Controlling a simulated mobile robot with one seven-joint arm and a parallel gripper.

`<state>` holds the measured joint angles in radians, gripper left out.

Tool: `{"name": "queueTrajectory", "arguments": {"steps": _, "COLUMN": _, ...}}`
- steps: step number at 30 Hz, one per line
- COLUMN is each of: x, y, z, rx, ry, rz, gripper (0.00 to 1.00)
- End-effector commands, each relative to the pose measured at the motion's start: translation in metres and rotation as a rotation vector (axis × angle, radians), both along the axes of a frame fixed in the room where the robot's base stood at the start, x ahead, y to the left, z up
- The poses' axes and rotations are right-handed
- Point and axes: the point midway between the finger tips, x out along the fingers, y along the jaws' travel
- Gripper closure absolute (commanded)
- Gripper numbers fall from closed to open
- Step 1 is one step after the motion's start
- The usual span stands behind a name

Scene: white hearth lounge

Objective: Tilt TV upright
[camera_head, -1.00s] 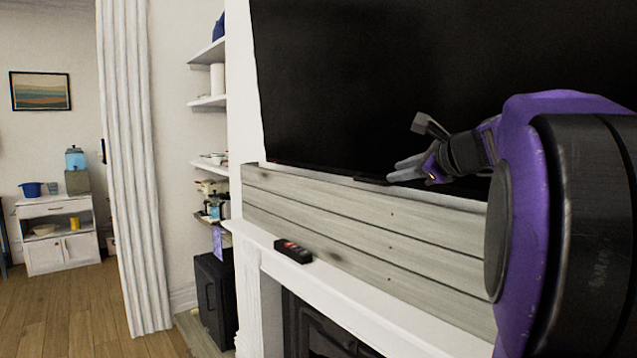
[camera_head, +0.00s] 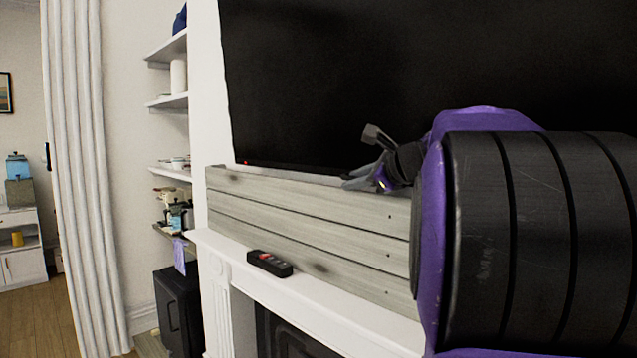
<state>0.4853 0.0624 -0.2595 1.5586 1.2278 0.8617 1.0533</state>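The TV (camera_head: 300,80) is a large black screen on the white wall above the fireplace. Its lower edge runs just above the grey wooden panel, and its right side is out of the picture. My gripper (camera_head: 362,160) is at the TV's lower edge, in front of the screen. One finger stands up and away from the screen and the other lies low along the bottom edge. They look spread apart, with nothing seen between them. I cannot tell whether the gripper touches the TV. My arm covers part of the screen's lower right.
A black remote (camera_head: 270,263) lies on the white mantel (camera_head: 322,300) below the panel (camera_head: 300,225). Wall shelves (camera_head: 168,102) with small items stand to the left, above a black box (camera_head: 180,312). A white curtain (camera_head: 85,180) hangs further left, with open wooden floor beyond.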

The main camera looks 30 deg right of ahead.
Motion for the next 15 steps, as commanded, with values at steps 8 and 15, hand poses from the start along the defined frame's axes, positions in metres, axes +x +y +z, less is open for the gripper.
{"name": "queueTrajectory", "arguments": {"steps": 8, "x": -0.0001, "y": -0.0005, "z": -0.0001, "rx": 0.000, "ry": -0.001, "rz": -0.001, "gripper": 0.73}}
{"name": "queueTrajectory", "arguments": {"steps": 15, "x": -0.0001, "y": -0.0004, "z": -0.0001, "rx": 0.000, "ry": -0.001, "rz": -0.001, "gripper": 1.00}}
